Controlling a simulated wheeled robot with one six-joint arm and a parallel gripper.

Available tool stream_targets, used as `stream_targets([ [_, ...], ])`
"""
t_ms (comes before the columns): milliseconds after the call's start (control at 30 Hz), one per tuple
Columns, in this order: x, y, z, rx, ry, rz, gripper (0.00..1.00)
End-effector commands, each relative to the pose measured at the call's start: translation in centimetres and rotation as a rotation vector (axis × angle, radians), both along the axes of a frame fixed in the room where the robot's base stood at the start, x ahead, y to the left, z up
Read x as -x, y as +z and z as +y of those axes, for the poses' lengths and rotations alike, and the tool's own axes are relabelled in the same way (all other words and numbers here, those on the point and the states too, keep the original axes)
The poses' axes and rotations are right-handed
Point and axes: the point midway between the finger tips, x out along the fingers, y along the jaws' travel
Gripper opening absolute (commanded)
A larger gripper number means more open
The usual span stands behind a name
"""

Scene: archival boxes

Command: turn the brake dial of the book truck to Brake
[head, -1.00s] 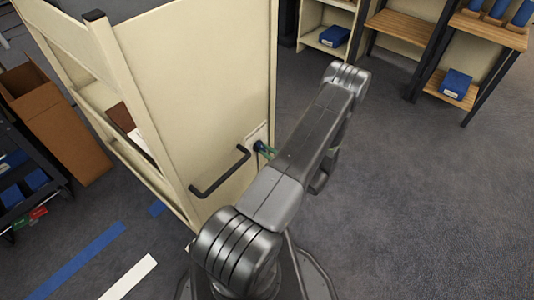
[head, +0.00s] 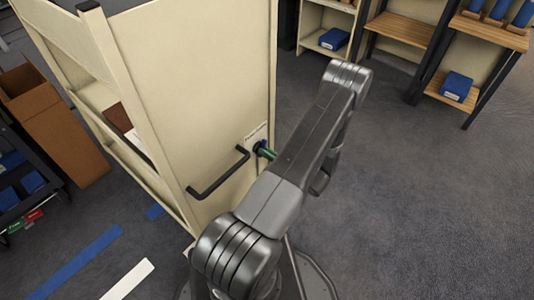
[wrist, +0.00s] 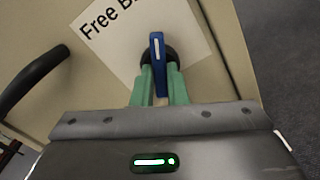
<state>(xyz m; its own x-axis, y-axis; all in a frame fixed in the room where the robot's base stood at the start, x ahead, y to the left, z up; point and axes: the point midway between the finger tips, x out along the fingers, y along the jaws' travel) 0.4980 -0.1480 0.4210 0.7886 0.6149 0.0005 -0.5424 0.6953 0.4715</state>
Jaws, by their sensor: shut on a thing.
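The book truck (head: 190,90) is a tall cream unit whose flat end panel faces my arm. Its brake dial (wrist: 157,50) has a blue handle with a white line on a dark round base, over a white label plate (wrist: 118,42). The label reads "Free" and part of a word starting with B; the rest is hidden. In the wrist view my gripper (wrist: 162,85) has its green fingers shut on the blue handle, one on each side. In the head view the green fingers (head: 266,153) meet the dial beside the label, partly hidden by my arm.
A black bar handle (head: 218,175) sticks out of the truck panel left of the dial; it also shows in the wrist view (wrist: 30,78). A brown box (head: 55,125) and a dark cart stand left. Shelves with blue boxes (head: 456,87) stand behind. The right floor is clear.

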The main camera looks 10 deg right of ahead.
Motion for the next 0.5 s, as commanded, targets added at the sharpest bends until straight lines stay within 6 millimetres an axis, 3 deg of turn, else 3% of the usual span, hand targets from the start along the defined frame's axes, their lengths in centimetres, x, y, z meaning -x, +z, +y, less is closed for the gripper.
stream_targets([
  [500,0.06,-0.1,0.01,-0.106,0.001,0.086,0.0],
])
